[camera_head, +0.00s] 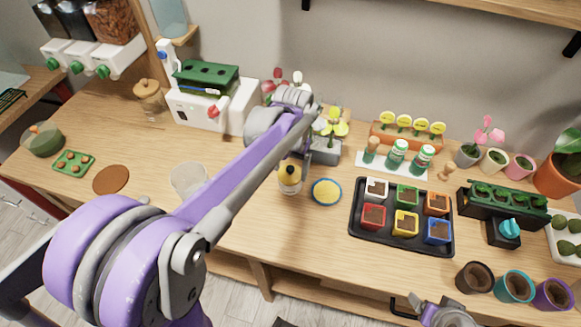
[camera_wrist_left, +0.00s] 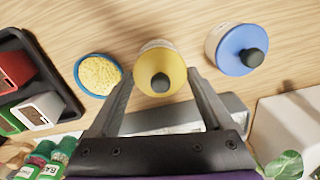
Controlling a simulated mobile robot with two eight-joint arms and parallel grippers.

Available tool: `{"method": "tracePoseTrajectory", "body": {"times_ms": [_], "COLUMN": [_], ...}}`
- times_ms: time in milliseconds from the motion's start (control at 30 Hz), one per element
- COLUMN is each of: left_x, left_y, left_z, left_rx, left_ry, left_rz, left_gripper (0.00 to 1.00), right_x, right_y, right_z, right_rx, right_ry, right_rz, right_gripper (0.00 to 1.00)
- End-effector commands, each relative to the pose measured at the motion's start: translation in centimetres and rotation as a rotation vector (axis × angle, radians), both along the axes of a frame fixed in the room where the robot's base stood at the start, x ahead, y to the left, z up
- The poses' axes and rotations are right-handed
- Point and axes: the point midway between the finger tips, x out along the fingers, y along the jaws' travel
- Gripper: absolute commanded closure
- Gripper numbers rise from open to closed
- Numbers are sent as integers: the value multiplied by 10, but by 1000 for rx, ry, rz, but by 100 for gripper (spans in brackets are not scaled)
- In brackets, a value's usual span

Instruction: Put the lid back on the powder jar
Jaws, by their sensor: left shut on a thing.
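The powder jar (camera_head: 290,186) stands on the table, partly behind my left arm in the head view. A round yellow lid (camera_wrist_left: 151,88) with a black knob lies between the fingertips of my left gripper (camera_wrist_left: 158,72), which is shut on it. A pale edge of the jar (camera_wrist_left: 156,44) shows under the lid in the left wrist view. I cannot tell whether the lid rests on the jar or is just above it. In the head view the left gripper is mostly hidden by my arm. My right gripper (camera_head: 441,313) shows only partly at the bottom edge, its jaws unclear.
A blue-rimmed dish of yellow powder (camera_head: 326,191) stands close to the jar. A jar with a blue lid (camera_wrist_left: 237,50) is on its other side. A grey box (camera_head: 322,152) lies behind. A black tray (camera_head: 352,236) of colored pots is to the right.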

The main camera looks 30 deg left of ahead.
Motion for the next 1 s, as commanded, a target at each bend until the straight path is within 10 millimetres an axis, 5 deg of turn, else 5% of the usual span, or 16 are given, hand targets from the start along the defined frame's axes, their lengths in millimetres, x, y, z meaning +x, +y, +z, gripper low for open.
{"method": "tracePoseTrajectory", "body": {"times_ms": [300, 333, 400, 1000], "left_x": [0, 0, 0, 0], "left_y": [0, 0, 0, 0], "left_z": [0, 0, 0, 10], "left_rx": [0, 0, 0, 0], "left_ry": [0, 0, 0, 0], "left_rz": [0, 0, 0, 0], "left_gripper": [68, 12, 0, 0], "right_x": [0, 0, 0, 2], "right_y": [0, 0, 0, 0], "right_z": [0, 0, 0, 7], "right_rx": [0, 0, 0, 0], "right_ry": [0, 0, 0, -4], "right_rz": [0, 0, 0, 0], "right_gripper": [21, 21, 21, 21]}}
